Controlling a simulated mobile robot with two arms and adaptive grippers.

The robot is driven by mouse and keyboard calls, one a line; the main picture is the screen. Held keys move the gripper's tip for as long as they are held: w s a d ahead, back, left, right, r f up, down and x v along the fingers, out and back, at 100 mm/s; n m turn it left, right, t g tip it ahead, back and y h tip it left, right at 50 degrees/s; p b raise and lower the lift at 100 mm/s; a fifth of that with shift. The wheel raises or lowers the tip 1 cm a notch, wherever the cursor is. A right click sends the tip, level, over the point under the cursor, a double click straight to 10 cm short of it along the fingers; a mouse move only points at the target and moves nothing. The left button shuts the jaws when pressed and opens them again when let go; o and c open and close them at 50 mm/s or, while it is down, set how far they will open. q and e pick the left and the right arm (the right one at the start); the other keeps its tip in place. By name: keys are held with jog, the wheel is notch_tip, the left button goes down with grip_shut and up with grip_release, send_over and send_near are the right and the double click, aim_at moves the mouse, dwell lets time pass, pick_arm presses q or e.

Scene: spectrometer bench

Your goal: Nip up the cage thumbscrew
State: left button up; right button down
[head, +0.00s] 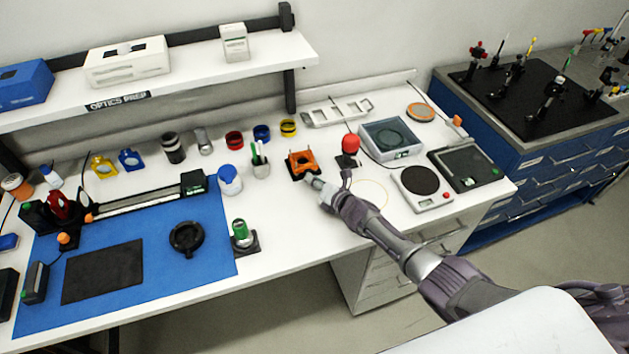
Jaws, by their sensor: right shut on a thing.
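An orange cage (302,164) on a dark base stands on the white bench, right of the blue mat. My right gripper (318,183) comes in from the lower right, with its fingertips low at the cage's front right side. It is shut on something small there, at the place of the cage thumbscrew. The thumbscrew itself is hidden by the fingers and too small to make out. My left gripper is not in view.
A red-topped black item (350,144) stands close right of the cage, and a white cup with tools (260,165) stands left. A scale (422,187) and a glass-topped box (391,138) lie further right. The front strip of bench below the cage is clear.

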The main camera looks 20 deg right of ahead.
jog(key=c, duration=1.4)
grip_release()
jog(key=shift+s+d, duration=0.1)
jog(key=v, duration=1.1)
jog(key=shift+s+d, duration=0.1)
jog(key=shift+s, duration=0.3)
